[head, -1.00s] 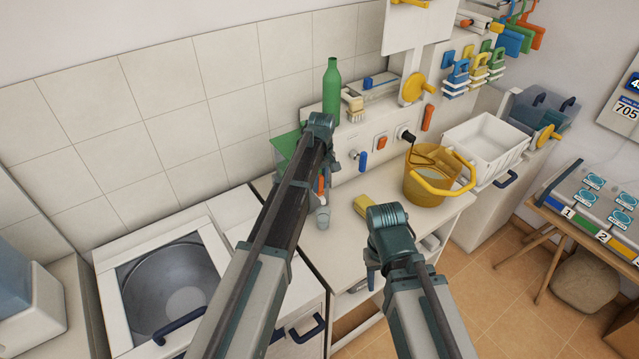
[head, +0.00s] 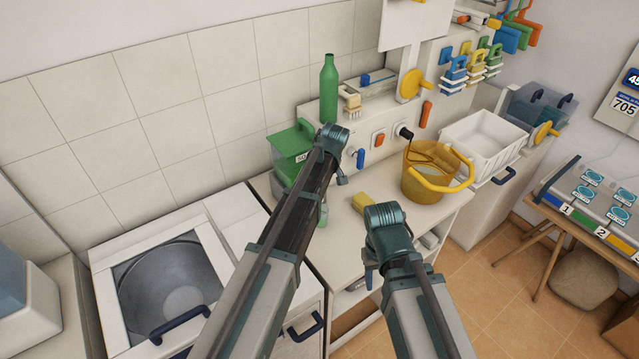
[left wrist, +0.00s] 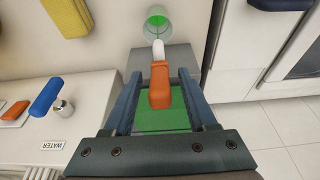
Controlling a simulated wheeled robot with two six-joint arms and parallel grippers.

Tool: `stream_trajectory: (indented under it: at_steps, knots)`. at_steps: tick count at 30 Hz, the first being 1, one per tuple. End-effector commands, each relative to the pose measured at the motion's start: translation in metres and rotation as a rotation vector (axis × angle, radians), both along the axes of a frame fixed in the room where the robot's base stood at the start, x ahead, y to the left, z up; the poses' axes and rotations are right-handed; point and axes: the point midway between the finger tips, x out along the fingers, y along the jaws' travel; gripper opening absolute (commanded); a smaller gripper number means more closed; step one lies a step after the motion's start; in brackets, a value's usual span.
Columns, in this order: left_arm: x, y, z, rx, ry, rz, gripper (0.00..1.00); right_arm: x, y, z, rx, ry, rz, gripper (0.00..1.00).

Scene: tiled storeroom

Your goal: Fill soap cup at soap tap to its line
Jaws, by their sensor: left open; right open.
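The soap cup (left wrist: 157,24) is a small clear cup with green liquid in it, seen from above in the left wrist view; its line cannot be made out. In the head view the cup (head: 323,214) is partly behind my left arm. An orange tap lever with a white tip (left wrist: 160,85) lies beside the cup in the wrist view, in front of a green soap container (head: 289,145). My left gripper (left wrist: 158,98) is open, its fingers either side of the lever, apart from it. My right gripper (head: 371,277) is open and empty over the counter's front.
A blue water lever (head: 361,158) and a yellow sponge (head: 362,202) are right of my left gripper. A yellow bucket (head: 425,188) stands further right. A green bottle (head: 330,88) stands on the ledge behind. A round basin (head: 170,280) is at left.

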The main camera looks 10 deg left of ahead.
Motion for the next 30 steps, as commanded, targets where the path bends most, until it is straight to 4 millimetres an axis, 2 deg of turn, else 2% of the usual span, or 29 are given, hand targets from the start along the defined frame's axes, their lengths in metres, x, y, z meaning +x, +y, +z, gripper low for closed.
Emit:
stream_trajectory:
  at_steps: [5,11,17,30]
  knots:
    - [0.0,0.0,0.002,0.0,0.0,0.0,0.57,0.0,0.0,0.002,0.0,0.0,0.0,0.5]
    - [-0.002,-0.002,0.013,0.0,0.0,-0.001,0.57,0.0,0.0,0.013,0.0,0.0,-0.001,0.5]
    - [-0.007,-0.007,0.037,0.0,0.0,-0.001,0.57,0.0,0.0,0.037,0.001,0.0,-0.005,0.5]
    - [-0.021,-0.021,0.104,0.0,0.0,-0.001,0.57,0.0,0.0,0.104,0.002,0.0,-0.014,0.5]
